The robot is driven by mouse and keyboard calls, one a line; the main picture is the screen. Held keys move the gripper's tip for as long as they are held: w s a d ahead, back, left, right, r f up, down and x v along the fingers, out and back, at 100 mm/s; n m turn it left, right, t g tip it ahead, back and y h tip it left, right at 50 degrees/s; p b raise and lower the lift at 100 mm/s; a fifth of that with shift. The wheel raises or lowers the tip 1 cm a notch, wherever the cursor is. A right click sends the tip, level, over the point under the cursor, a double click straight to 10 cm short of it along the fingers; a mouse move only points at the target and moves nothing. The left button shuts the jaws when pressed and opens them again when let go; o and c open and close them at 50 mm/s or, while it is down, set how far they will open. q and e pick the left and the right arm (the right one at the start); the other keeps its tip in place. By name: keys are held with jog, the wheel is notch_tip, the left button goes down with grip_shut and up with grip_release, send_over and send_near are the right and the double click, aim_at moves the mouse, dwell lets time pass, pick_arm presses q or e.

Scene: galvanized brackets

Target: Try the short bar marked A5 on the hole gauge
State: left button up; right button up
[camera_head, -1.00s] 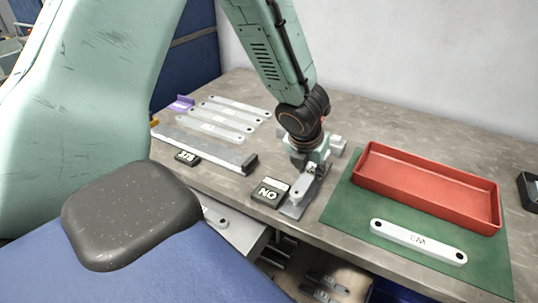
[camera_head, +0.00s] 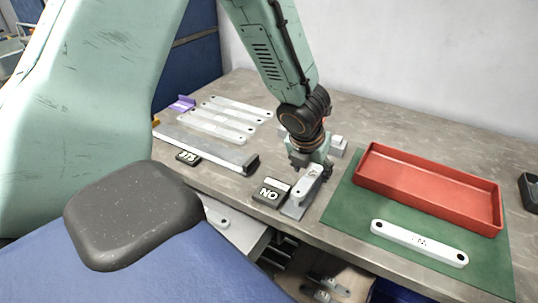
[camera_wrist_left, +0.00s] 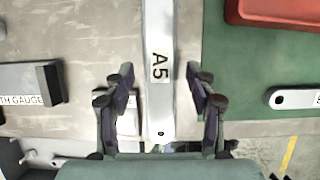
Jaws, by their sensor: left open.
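My left gripper (camera_head: 313,168) is open, with one finger on each side of the bar and gaps showing in the left wrist view (camera_wrist_left: 160,88). Whether the bar sits flat on the gauge is unclear. My right gripper is not in view.
A black NO sign (camera_head: 269,193) stands left of the gauge. A red tray (camera_head: 430,186) and a white W3-like bar (camera_head: 419,243) lie on a green mat (camera_head: 345,209) at right. Several pale bars (camera_head: 220,121) and a length gauge (camera_head: 205,146) lie at back left.

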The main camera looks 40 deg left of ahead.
pick_arm(q)
jog(key=v, duration=1.2)
jog(key=shift+s+f, duration=0.1)
dwell(0.6)
